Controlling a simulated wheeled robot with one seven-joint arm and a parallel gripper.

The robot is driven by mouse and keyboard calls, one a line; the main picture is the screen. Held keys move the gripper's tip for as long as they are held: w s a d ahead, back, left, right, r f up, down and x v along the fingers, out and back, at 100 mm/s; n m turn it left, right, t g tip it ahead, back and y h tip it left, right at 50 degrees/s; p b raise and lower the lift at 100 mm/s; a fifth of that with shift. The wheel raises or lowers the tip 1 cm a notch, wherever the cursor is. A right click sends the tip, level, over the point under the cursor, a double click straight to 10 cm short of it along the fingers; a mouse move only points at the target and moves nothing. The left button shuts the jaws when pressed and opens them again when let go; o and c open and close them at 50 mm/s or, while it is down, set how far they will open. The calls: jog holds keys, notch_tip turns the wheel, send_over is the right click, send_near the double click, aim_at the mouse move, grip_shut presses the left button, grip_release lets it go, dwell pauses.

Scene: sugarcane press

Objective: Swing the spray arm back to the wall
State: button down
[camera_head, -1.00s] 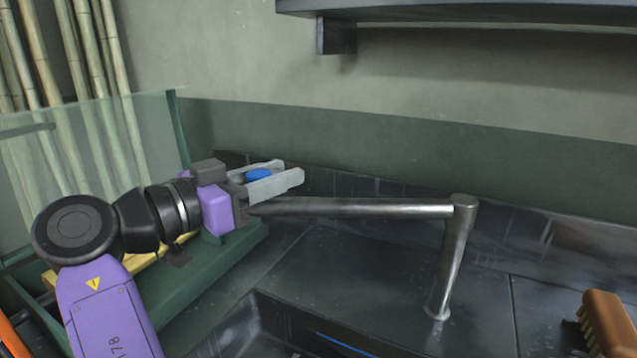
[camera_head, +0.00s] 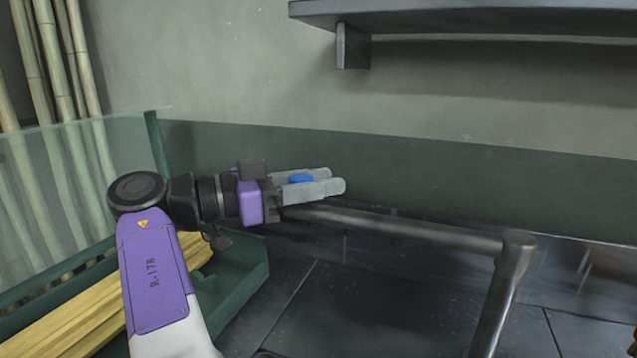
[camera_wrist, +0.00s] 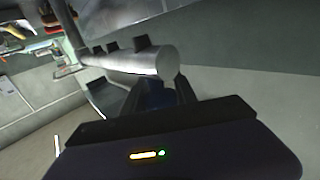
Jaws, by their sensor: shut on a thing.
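The spray arm (camera_head: 400,225) is a grey metal pipe that reaches left from the top of an upright post (camera_head: 503,285). My gripper (camera_head: 338,180) is at the pipe's free left end, with a blue part (camera_head: 301,179) between its pale fingers. It is shut on the spray arm at this blue part. The wrist view shows the pipe's round end (camera_wrist: 167,62) just beyond the dark fingers, with small nozzles (camera_wrist: 141,43) along the pipe and the dark blue part (camera_wrist: 155,95) between the fingers. In the head view the free end overlaps the wall's green band (camera_head: 430,175); the remaining gap is unclear.
A dark shelf (camera_head: 470,18) is fixed to the wall above. At left stand bamboo-like canes (camera_head: 55,60) behind a glass panel (camera_head: 90,180) and a green trough (camera_head: 255,268) with yellow stalks (camera_head: 90,315). Dark tiled counter (camera_head: 370,290) lies below the pipe.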

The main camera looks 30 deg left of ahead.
jog(key=shift+w+d, duration=0.1)
jog(key=shift+w, duration=0.25)
jog(key=c, duration=1)
grip_release()
jog(key=shift+f, duration=0.1)
jog(key=shift+o, duration=0.2)
jog(key=v, duration=0.8)
jog(key=shift+p, duration=0.35)
jog(key=shift+w, duration=0.1)
